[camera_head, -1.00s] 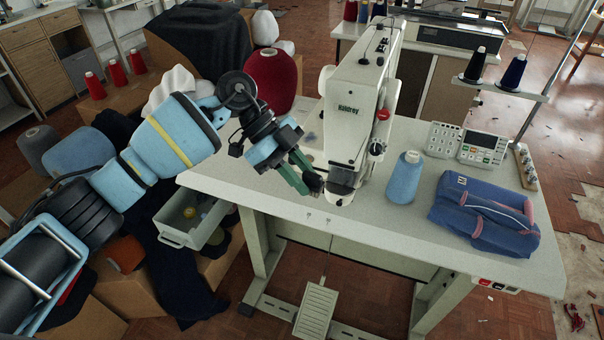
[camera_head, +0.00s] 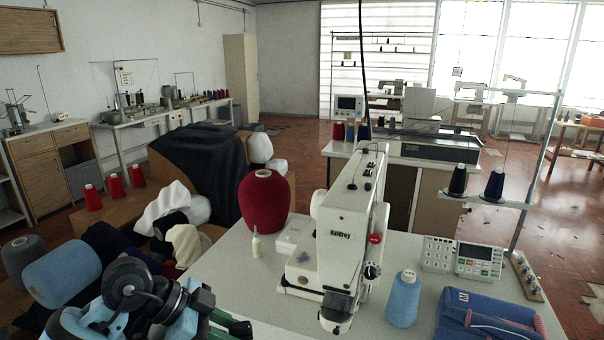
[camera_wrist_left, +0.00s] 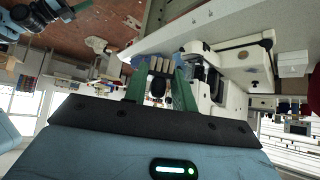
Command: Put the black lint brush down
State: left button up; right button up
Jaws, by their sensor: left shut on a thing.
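My left gripper (camera_wrist_left: 158,92) shows at the bottom of the wrist view, with its two green fingers closed around a dark object. That object is the black lint brush (camera_wrist_left: 158,87), of which only a small dark end shows between the fingers. In the head view my left gripper (camera_head: 232,323) is at the bottom edge, left of the sewing machine, its fingertips partly cut off. The brush is not visible there. My right gripper (camera_wrist_left: 74,11) seems to show at the top left of the wrist view, too small to tell its state.
The white sewing machine (camera_head: 340,235) stands on the pale table (camera_head: 250,290). A blue thread cone (camera_head: 403,300), a blue folded pouch (camera_head: 480,318) and a keypad panel (camera_head: 478,261) are to its right. A small bottle (camera_head: 256,243) and red cone (camera_head: 264,200) are behind left.

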pick_arm(q)
jog(key=s+a+n+t+y, duration=0.1)
jog(key=s+a+n+t, duration=0.1)
jog(key=a, duration=0.6)
jog(key=n+t, duration=0.1)
jog(key=n, duration=0.1)
jog(key=shift+a+n+y, duration=0.2)
jog(key=shift+n+y, duration=0.1)
jog(key=shift+s, duration=0.1)
jog(key=shift+r, duration=0.1)
pick_arm(e)
jog(key=c, duration=0.3)
jog(key=shift+c, duration=0.2)
pick_arm(q)
jog(key=shift+a, duration=0.15)
pick_arm(e)
jog(key=shift+a, duration=0.1)
